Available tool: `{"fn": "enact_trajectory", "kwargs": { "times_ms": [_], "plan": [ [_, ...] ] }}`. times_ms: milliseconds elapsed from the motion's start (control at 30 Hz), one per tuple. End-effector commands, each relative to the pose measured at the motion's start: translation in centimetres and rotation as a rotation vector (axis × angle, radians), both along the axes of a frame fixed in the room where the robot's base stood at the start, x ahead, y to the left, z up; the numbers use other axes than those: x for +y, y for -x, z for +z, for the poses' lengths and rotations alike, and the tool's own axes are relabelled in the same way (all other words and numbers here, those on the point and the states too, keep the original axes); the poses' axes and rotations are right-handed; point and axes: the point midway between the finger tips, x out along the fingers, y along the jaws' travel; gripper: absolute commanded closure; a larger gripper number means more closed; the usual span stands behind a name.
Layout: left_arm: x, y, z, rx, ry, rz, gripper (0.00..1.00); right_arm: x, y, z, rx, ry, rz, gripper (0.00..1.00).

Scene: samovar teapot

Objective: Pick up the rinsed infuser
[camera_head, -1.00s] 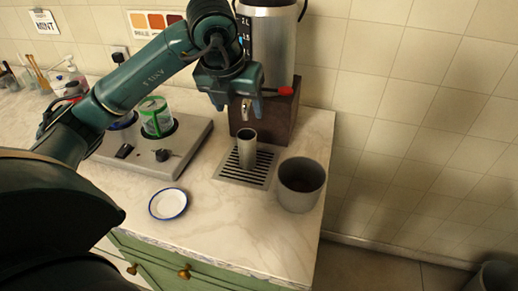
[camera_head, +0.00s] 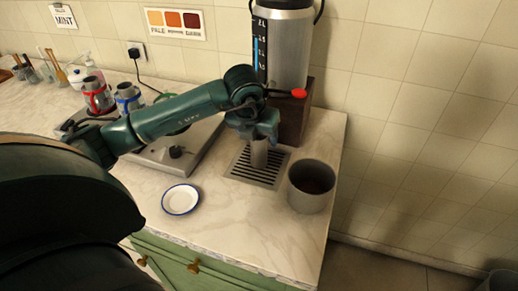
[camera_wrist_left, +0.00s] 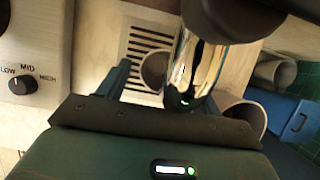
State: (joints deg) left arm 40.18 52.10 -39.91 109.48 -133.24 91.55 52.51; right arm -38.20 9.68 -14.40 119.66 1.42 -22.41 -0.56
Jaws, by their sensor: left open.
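The infuser, a grey metal cylinder (camera_head: 259,155), stands upright on the slotted drip tray (camera_head: 244,176) below the samovar (camera_head: 283,45). Its round open top (camera_wrist_left: 154,70) also shows in the left wrist view, over the dark slots. My left gripper (camera_head: 262,138) is open at the top of the infuser and hides its upper part in the head view. I cannot tell whether the fingers are on both sides of it or touch it. A shiny metal part (camera_wrist_left: 195,62) is close to the wrist camera, in front of part of the infuser. My right gripper is not in view.
A grey pot (camera_head: 312,186) stands just right of the drip tray. A white blue-rimmed saucer (camera_head: 181,199) lies at the front. The hot plate (camera_head: 178,150) is on the left, partly behind my arm. Red- and blue-handled cups stand farther left. The front counter between saucer and pot is clear.

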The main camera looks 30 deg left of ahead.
Motion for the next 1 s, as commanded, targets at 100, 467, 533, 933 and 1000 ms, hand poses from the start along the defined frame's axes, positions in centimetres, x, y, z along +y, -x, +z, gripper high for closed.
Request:
{"fn": "enact_trajectory", "kwargs": {
  "times_ms": [100, 467, 533, 933, 1000],
  "plan": [
    [0.00, -0.06, -0.22, 0.000, 0.000, -0.001, 0.35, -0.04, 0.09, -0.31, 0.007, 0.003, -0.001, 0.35],
    [-0.01, -0.06, -0.18, 0.000, 0.000, -0.001, 0.55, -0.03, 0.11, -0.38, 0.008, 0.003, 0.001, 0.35],
    [-0.01, -0.05, -0.17, 0.000, 0.000, -0.001, 0.60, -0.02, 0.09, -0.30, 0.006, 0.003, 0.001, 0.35],
    [0.00, -0.05, -0.15, 0.000, 0.000, -0.001, 0.93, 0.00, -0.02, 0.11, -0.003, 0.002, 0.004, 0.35],
    [0.00, -0.06, -0.14, 0.000, 0.000, 0.000, 0.99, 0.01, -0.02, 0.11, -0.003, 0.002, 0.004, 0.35]
  ]
}}
